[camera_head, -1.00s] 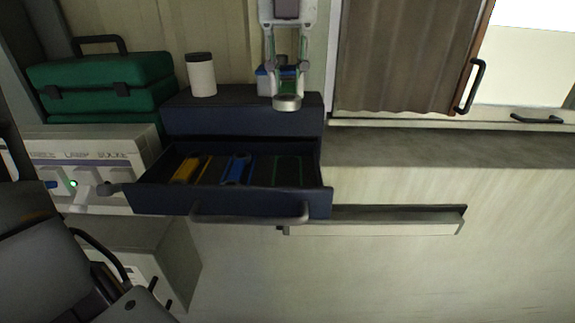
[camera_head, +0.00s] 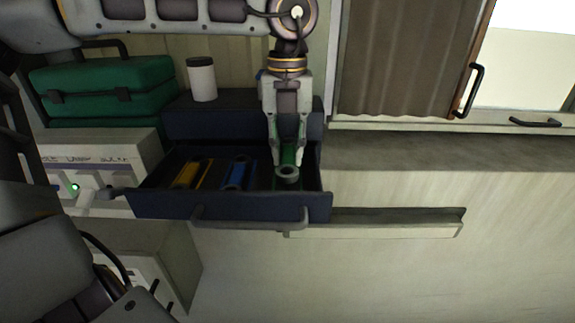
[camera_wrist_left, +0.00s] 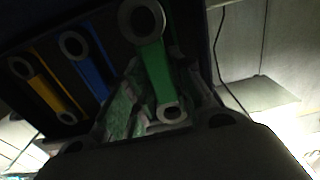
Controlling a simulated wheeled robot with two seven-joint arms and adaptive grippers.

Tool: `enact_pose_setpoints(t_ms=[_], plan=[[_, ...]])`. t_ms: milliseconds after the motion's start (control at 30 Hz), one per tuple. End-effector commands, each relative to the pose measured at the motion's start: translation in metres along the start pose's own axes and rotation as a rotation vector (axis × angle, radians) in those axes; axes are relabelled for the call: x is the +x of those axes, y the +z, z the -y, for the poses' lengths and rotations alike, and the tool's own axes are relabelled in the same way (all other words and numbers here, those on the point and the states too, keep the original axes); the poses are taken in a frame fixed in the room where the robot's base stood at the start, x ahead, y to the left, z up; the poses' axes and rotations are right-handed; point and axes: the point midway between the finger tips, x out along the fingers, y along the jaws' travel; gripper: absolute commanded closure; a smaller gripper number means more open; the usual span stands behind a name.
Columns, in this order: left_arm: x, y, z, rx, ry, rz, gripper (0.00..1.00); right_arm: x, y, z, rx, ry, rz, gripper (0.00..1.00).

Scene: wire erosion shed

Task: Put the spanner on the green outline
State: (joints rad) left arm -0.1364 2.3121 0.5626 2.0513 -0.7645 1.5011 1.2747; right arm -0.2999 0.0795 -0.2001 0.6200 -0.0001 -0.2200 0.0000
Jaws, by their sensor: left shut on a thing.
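The green spanner with grey ring ends (camera_wrist_left: 157,70) is held in my left gripper (camera_head: 287,160). In the head view one grey ring (camera_head: 287,174) shows at the fingertips, inside the open drawer's right compartment. The gripper points down and is shut on the spanner. The green outline seen earlier in that compartment is now mostly hidden behind the gripper and spanner. I cannot tell whether the spanner touches the drawer floor. My right gripper is not in view.
The dark blue drawer (camera_head: 255,207) stands open. A yellow spanner (camera_head: 192,173) and a blue spanner (camera_head: 238,173) lie left of the gripper. A white jar (camera_head: 202,79) stands on the cabinet top. A green case (camera_head: 103,88) is at left.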

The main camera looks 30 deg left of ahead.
Motion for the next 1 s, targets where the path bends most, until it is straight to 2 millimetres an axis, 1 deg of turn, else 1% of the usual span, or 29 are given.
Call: enact_pose_setpoints(t_ms=[267, 367, 600, 700, 1000], plan=[[0.002, 0.000, 0.000, 0.000, 0.000, 0.000, 1.00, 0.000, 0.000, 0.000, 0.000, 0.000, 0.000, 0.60], [0.010, -0.001, -0.001, 0.002, 0.002, -0.001, 1.00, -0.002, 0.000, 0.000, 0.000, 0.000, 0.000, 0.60], [0.036, 0.000, 0.000, 0.001, 0.000, -0.002, 1.00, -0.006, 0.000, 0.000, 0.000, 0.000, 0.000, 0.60], [0.043, -0.001, 0.000, 0.001, 0.001, 0.000, 1.00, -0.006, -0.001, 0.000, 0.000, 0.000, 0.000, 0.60], [0.044, 0.000, 0.000, 0.000, -0.001, 0.001, 1.00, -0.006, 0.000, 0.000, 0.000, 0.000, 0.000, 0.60]])
